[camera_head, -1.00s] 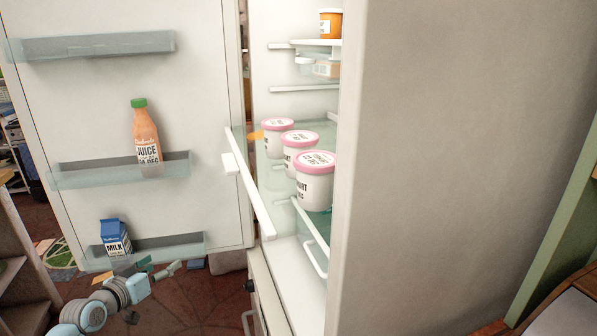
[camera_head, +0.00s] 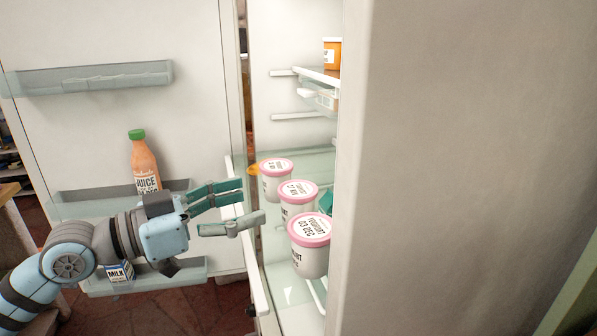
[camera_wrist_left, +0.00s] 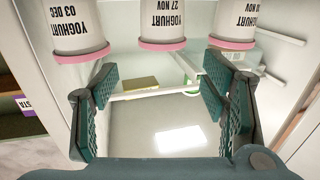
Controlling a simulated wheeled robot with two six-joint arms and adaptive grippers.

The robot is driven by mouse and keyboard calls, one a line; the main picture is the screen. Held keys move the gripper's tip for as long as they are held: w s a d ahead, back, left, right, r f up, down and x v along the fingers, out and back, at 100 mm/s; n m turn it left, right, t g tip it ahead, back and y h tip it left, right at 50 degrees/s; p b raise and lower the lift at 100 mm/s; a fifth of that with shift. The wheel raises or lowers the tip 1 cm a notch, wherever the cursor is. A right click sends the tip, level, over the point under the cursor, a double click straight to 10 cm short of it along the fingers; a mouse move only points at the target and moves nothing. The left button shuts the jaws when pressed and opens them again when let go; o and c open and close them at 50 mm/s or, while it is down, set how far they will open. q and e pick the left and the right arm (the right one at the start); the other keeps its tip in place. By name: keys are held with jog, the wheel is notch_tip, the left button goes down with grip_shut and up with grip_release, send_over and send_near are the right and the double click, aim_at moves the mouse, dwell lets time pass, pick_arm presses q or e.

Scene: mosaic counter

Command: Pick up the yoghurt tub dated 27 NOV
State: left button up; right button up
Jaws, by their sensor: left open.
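Three white yoghurt tubs with pink lids stand in a row on the fridge shelf. The middle tub (camera_head: 294,208) reads 27 NOV; in the left wrist view, where labels appear upside down, it is the top-centre tub (camera_wrist_left: 162,22). The nearest tub (camera_head: 309,258) reads 03 DEC and shows at the left of the wrist view (camera_wrist_left: 75,25). The far tub (camera_head: 274,185) has a NOV date and shows at the right there (camera_wrist_left: 236,20). My left gripper (camera_head: 252,201) is open and empty, just left of the middle tub, its fingers pointing at the row.
The open fridge door with juice (camera_head: 146,165) and milk (camera_head: 119,272) in its racks is at left. The fridge side wall (camera_head: 460,150) fills the right. An orange tub (camera_head: 332,54) stands on a higher shelf. A small teal thing (camera_head: 326,202) shows partly behind the tubs.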

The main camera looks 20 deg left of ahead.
aim_at(279, 195)
pick_arm(q)
jog(key=p+x, duration=0.1)
jog(key=x, duration=0.2)
jog(key=shift+r+p, duration=0.1)
jog(key=shift+p, duration=0.2)
jog(key=shift+w+d, duration=0.45)
jog(key=shift+d, duration=0.05)
jog(key=p+x, duration=0.1)
jog(key=x, duration=0.1)
jog(key=p+x, duration=0.1)
jog(key=x, duration=0.1)
jog(key=shift+w+d+f, duration=0.15)
jog(key=shift+w+f, duration=0.1)
jog(key=shift+w, duration=0.2)
jog(key=shift+w+d+f, duration=0.1)
jog(key=shift+w+d, duration=0.05)
jog(key=shift+d, duration=0.05)
jog(key=shift+a, duration=0.1)
jog(key=c, duration=1.1)
